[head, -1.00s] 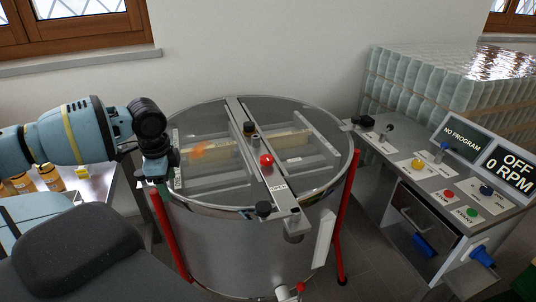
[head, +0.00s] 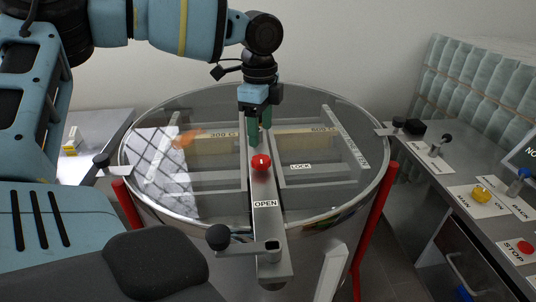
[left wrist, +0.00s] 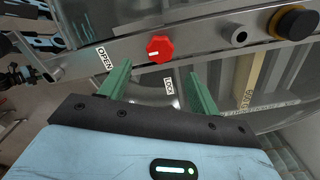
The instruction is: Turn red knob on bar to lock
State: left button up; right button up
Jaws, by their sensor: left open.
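The red knob (head: 261,162) sits on the metal bar (head: 267,222) that crosses the clear lid of the round tank. An OPEN label (head: 265,203) is on the bar and a LOCK label (head: 300,167) is to the right of the knob. In the left wrist view the knob (left wrist: 160,47) has a white mark on the side toward the OPEN label (left wrist: 104,58); the LOCK label (left wrist: 169,85) shows between the fingers. My left gripper (head: 259,126) is open and empty, its green fingers pointing down just behind the knob, apart from it. My right gripper is not seen.
A black handle (head: 218,237) sticks out at the bar's near end. The control panel with a yellow knob (head: 481,194) and a red STOP button (head: 525,247) stands at the right. Red tank legs (head: 376,225) flank the tank. The lid around the knob is clear.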

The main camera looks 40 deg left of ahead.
aim_at(261, 158)
pick_arm(q)
jog(key=shift+s+f, duration=0.1)
jog(key=shift+f, duration=3.85)
jog(key=shift+c, duration=0.4)
jog(key=c, duration=0.9)
